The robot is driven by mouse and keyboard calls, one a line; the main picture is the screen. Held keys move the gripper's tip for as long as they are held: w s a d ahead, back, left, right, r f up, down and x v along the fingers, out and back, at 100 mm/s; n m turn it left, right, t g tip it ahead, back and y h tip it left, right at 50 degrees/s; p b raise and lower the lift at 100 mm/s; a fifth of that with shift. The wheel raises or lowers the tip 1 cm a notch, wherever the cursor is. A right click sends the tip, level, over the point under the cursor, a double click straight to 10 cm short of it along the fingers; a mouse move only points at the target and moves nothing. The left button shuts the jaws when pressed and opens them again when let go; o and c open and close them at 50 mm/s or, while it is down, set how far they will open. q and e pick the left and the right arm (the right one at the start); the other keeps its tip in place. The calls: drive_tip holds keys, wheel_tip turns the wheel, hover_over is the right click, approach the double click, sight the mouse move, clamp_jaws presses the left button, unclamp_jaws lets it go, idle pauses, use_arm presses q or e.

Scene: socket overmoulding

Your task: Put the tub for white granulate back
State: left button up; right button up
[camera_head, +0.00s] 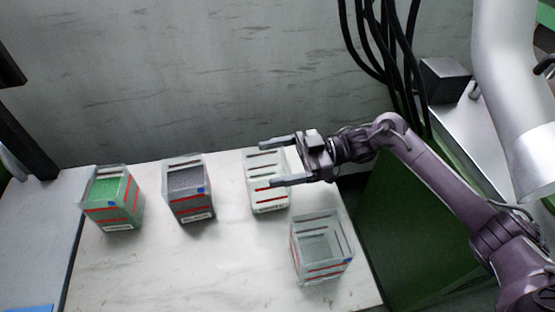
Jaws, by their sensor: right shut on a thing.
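The tub for white granulate (268,202) is a clear box with red stripes, a label and pale contents, near the table's back right. My right gripper (268,164) reaches in from the right, with one finger at the tub's back edge and the other across its front part. It is shut on this tub. I cannot tell whether the tub's base touches the table. My left gripper is not in view.
A tub of green granulate (113,215) and a tub of dark grey granulate (190,205) stand to the left on the pale table (180,270). A clear, seemingly empty tub (322,262) stands at the front right. Black cables (385,50) hang behind my right arm.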

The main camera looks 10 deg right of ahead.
drive_tip(key=o, duration=1.4)
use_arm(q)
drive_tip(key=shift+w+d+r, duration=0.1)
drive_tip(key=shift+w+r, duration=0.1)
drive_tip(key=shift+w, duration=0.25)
use_arm(e)
drive_tip(key=shift+o, duration=1.4)
drive_tip(key=shift+f, duration=0.1)
drive_tip(key=shift+d, duration=0.35)
drive_tip(key=d, duration=0.2)
drive_tip(key=d+b, duration=0.1)
drive_tip(key=d, duration=0.1)
drive_tip(key=w+d+b, duration=0.1)
drive_tip(key=d, duration=0.1)
drive_tip(key=shift+d+r, duration=0.15)
drive_tip(key=shift+r, duration=0.1)
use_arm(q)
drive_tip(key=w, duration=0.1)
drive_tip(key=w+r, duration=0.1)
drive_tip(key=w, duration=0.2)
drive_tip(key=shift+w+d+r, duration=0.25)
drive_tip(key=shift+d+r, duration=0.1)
use_arm(e)
drive_tip(key=shift+d+r, duration=0.1)
drive_tip(key=shift+d, duration=0.35)
